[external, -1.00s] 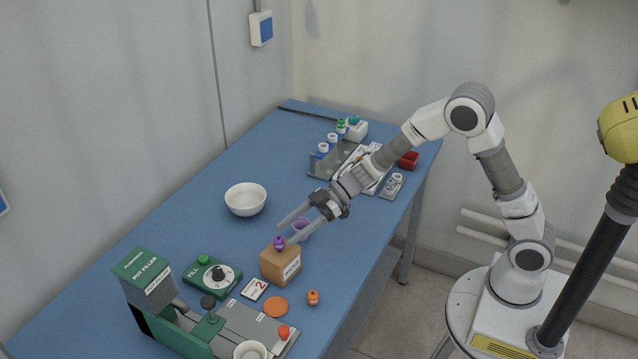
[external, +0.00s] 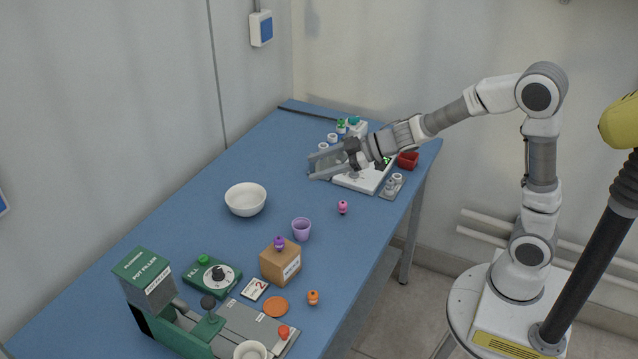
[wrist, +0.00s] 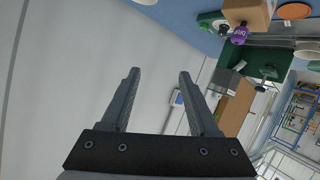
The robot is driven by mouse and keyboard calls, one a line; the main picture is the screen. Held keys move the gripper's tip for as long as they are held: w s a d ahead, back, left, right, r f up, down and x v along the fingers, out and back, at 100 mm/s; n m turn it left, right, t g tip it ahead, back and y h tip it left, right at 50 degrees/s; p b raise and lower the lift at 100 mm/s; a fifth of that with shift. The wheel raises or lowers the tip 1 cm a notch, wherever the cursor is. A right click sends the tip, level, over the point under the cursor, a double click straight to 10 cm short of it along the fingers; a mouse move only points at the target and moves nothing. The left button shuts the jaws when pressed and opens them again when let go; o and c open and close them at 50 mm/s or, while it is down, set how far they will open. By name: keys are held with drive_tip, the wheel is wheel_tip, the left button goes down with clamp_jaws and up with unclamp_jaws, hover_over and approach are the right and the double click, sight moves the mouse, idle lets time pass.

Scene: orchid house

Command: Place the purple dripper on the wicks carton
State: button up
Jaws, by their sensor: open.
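The purple dripper (external: 279,243) sits on top of the wicks carton (external: 281,264), a brown box near the front of the blue table. In the wrist view the purple dripper (wrist: 240,34) and the carton (wrist: 250,12) show at the top right, apart from my fingers. My gripper (external: 311,168) is open and empty, raised over the far part of the table, well away from the carton. Its two fingers (wrist: 158,78) have nothing between them in the wrist view.
A purple cup (external: 301,230) stands just behind the carton. A pink dripper (external: 343,208) and an orange dripper (external: 313,298) stand on the table. A white bowl (external: 246,200) is at left. The green pot filler (external: 150,285) and dial box (external: 212,277) are in front.

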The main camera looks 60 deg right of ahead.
drive_tip(key=s+d+r+m+h, duration=0.6)
drive_tip(key=s+d+h, duration=0.1)
drive_tip(key=s+d, duration=0.15)
drive_tip(key=s+a+f+m+g, duration=0.1)
drive_tip(key=s+a+f+g, duration=0.1)
drive_tip(key=s, duration=0.9)
drive_tip(key=s+a+f+m+g+y, duration=0.1)
drive_tip(key=s+a+f+g, duration=0.1)
drive_tip(key=s, duration=0.9)
drive_tip(key=shift+s+a+f+g, duration=0.2)
drive_tip(key=shift+a+g, duration=0.55)
drive_tip(key=shift+g, duration=0.45)
wheel_tip(320, 180, up, 8)
drive_tip(key=p, duration=0.8)
drive_tip(key=shift+w+r, duration=0.1)
